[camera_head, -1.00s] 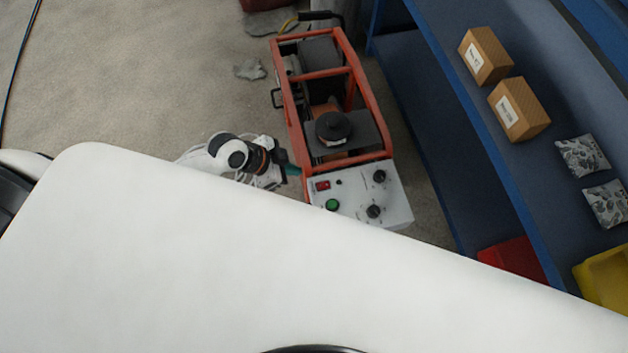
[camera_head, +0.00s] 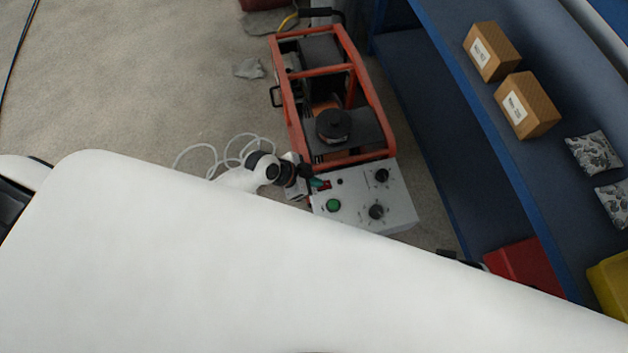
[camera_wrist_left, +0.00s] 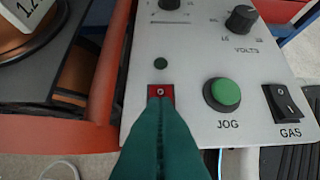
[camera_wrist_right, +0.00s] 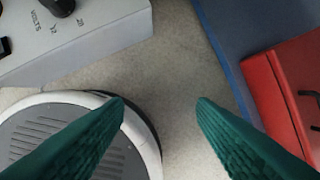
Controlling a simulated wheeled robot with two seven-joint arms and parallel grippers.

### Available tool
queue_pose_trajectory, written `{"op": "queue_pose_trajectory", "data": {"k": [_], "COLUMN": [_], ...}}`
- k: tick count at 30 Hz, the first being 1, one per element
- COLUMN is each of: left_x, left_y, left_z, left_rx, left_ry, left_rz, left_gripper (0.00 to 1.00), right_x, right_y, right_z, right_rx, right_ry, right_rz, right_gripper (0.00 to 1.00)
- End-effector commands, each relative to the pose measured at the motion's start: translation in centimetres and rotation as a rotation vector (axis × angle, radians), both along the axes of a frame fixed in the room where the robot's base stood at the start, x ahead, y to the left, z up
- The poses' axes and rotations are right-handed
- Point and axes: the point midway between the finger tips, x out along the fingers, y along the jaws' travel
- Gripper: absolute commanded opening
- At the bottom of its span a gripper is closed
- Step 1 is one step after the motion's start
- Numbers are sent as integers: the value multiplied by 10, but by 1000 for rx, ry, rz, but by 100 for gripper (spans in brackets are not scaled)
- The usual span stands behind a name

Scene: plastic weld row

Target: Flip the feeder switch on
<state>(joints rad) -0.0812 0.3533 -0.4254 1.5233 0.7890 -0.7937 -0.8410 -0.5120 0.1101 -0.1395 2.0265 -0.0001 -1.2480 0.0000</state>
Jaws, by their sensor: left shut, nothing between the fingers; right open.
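The feeder is an orange-framed machine (camera_head: 386,118) with a grey control panel (camera_head: 350,209). A red rocker switch (camera_wrist_left: 157,91) sits on the panel, with a round mark on its visible part. Its lower part and any label are hidden by my left gripper (camera_wrist_left: 161,101). The left gripper is shut and empty, its green fingertips over or against the switch; I cannot tell whether they touch. In the head view, the left gripper (camera_head: 319,184) reaches the panel's left corner. A small dark lamp (camera_wrist_left: 160,63) is above the switch. My right gripper (camera_wrist_right: 160,103) is open and empty.
A green JOG button (camera_wrist_left: 222,94) and a black GAS rocker (camera_wrist_left: 285,103) lie right of the red switch; black knobs (camera_head: 376,212) are nearby. A blue shelf (camera_head: 470,115) with boxes stands at right. A red bin (camera_wrist_right: 290,90) is near my right gripper.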

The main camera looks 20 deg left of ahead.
Motion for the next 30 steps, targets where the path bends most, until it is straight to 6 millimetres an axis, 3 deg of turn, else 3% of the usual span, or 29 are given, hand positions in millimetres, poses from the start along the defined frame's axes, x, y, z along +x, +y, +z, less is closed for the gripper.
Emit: {"op": "queue_pose_trajectory", "data": {"k": [11, 14, 30], "left_x": [-1, -1, -1], "left_y": [1, 2, 2], "left_z": [-3, -7, -1], "left_rx": [1, -1, -1], "left_ry": [1, -1, -1], "left_rz": [0, 0, 0], "left_gripper": [0, 0, 0], "right_x": [0, 0, -1], "right_y": [0, 0, 0], "right_z": [1, 13, -1], "right_rx": [0, 0, 0], "right_ry": [0, -7, 2], "right_rz": [0, -1, 0], "right_gripper": [51, 51, 51]}}
